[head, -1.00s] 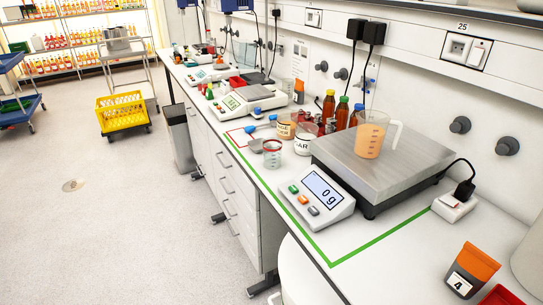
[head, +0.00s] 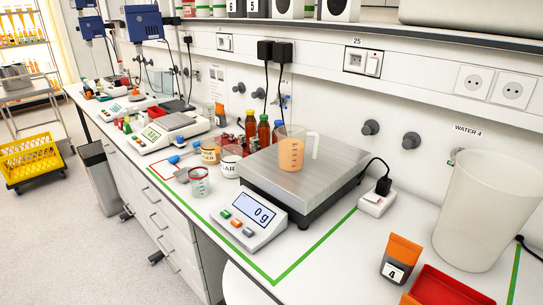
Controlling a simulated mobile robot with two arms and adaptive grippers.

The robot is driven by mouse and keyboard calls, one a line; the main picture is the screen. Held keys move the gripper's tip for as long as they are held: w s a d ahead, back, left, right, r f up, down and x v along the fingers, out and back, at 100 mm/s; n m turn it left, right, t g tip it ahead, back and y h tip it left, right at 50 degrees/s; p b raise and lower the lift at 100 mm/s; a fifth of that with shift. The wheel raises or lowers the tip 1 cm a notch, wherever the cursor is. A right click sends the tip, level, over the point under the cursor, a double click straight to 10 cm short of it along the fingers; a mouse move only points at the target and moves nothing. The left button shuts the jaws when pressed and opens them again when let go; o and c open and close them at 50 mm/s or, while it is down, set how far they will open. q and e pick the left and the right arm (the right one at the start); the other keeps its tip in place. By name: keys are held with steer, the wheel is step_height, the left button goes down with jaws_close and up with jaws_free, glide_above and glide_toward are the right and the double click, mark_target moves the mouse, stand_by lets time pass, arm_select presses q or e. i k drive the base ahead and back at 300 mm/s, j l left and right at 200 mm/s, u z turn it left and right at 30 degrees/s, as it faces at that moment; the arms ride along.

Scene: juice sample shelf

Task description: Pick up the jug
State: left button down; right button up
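The jug (head: 291,152) is a clear measuring jug with orange liquid in it and a handle on its right side. It stands upright on the metal plate of the large scale (head: 290,190), near its back left part. The scale's display (head: 255,211) reads 0 g. Neither of my grippers is in the head view.
Several bottles (head: 264,130) and labelled jars (head: 230,158) stand left of the scale. A power adapter (head: 377,198), a pouch marked 4 (head: 399,260), a red tray (head: 445,288) and a large pale container (head: 482,210) stand to the right. Wall knobs (head: 411,140) stick out behind.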

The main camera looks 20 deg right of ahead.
mark_target(292, 138)
steer(key=i+j+z, duration=0.15)
steer(key=j+z, duration=0.3)
steer(key=i+j+z, duration=0.15)
steer(key=j+z, duration=0.3)
steer(key=l, duration=0.1)
